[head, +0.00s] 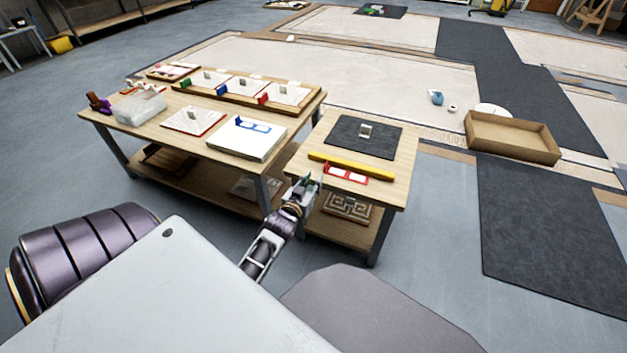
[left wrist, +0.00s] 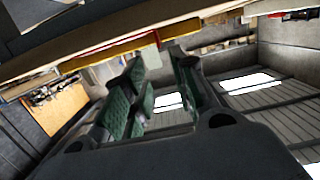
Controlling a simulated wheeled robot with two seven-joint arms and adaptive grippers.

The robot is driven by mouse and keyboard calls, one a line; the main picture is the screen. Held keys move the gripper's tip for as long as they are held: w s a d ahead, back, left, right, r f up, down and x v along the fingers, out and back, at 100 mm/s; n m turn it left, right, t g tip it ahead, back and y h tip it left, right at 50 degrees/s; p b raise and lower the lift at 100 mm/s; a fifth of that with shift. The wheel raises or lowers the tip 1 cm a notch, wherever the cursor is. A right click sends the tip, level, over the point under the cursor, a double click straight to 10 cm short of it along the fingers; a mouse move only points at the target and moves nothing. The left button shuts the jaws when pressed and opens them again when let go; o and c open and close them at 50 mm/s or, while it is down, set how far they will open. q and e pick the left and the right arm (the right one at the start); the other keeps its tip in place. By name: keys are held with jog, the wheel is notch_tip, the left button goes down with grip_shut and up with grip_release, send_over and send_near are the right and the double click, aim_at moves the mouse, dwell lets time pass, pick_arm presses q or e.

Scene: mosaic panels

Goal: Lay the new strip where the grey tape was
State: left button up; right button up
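My left gripper (head: 307,182) is at the front left edge of the small wooden table (head: 398,190). In the left wrist view (left wrist: 160,68) its green-padded fingers stand apart with nothing held between them. A yellow bar (head: 350,168) lies across the small table, just beyond the gripper; it shows partly in the left wrist view (left wrist: 98,55). A red holder with white pieces (head: 345,174) lies in front of the bar, right of the gripper. I cannot make out which thing is the new strip or where grey tape was. My right gripper is out of view.
A dark mat (head: 345,135) with a small pale block (head: 366,130) lies behind the bar. The larger table (head: 190,145) at left holds panels, a clear box (head: 138,108) and a white board (head: 246,139). A cardboard box (head: 510,137) stands on the floor at right.

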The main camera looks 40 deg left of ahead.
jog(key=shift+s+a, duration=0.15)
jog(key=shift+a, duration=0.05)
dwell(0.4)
pick_arm(q)
jog(key=shift+d, duration=0.1)
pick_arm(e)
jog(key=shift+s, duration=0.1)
pick_arm(q)
jog(key=s+d+f+m+g+h, duration=0.2)
jog(key=s+d+f+g, duration=0.3)
jog(key=s+d, duration=0.5)
jog(key=s+d+f+m+g+h, duration=0.2)
jog(key=s+d+f+g+h, duration=0.3)
jog(key=s+d, duration=0.6)
jog(key=d+f, duration=0.2)
jog(key=d, duration=0.2)
jog(key=shift+m, duration=0.4)
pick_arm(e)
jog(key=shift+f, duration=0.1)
pick_arm(q)
jog(key=shift+o, duration=0.4)
